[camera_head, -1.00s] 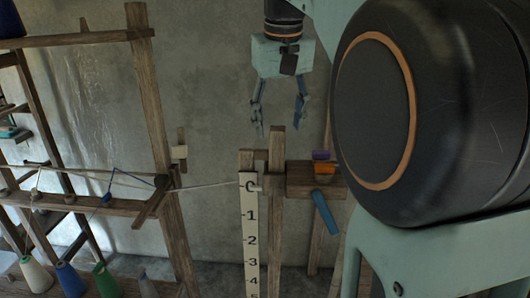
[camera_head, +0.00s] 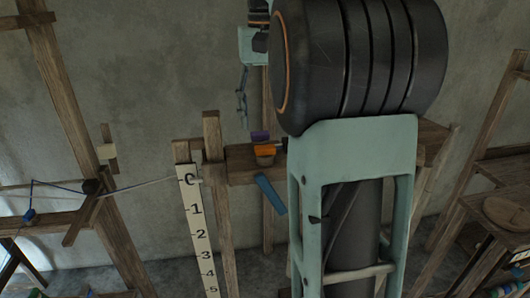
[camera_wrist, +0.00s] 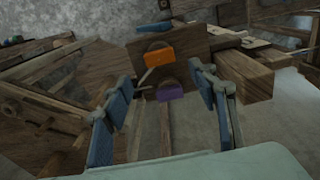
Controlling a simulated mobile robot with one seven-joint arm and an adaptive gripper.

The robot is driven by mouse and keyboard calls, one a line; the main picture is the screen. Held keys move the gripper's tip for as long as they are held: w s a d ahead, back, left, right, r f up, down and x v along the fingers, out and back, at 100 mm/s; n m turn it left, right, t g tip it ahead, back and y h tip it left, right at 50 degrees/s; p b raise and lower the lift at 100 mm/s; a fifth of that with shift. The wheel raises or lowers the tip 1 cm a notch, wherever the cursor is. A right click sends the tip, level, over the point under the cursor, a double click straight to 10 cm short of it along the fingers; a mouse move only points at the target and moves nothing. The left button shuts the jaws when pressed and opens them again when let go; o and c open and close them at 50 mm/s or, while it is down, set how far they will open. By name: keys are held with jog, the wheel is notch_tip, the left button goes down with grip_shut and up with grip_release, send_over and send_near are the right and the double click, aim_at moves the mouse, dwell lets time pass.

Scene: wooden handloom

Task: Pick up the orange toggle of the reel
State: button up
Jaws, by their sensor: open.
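The orange toggle (camera_head: 265,150) sits on the face of a wooden board beside the post with the number scale. In the wrist view the orange toggle (camera_wrist: 160,57) lies beyond and between my fingertips, just above a purple toggle (camera_wrist: 170,91). A blue piece (camera_wrist: 152,27) is at the board's upper edge there. My gripper (camera_wrist: 161,80) is open and empty, with blue-padded fingers apart and not touching the toggle. In the head view only one finger shows clearly, above the board; my arm hides the rest.
The scale strip (camera_head: 198,235) stands left of the board, with a pale cord (camera_head: 150,184) running left from its top. A blue bar (camera_head: 270,194) hangs below the orange toggle. In the wrist view, wooden beams (camera_wrist: 245,75) flank the board on the right.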

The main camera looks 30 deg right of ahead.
aim_at(265, 147)
jog(key=f, duration=0.4)
jog(key=shift+s+a+f, duration=0.2)
jog(key=shift+s+f, duration=0.2)
jog(key=shift+f, duration=0.65)
jog(key=shift+c, duration=0.5)
jog(key=c, duration=0.8)
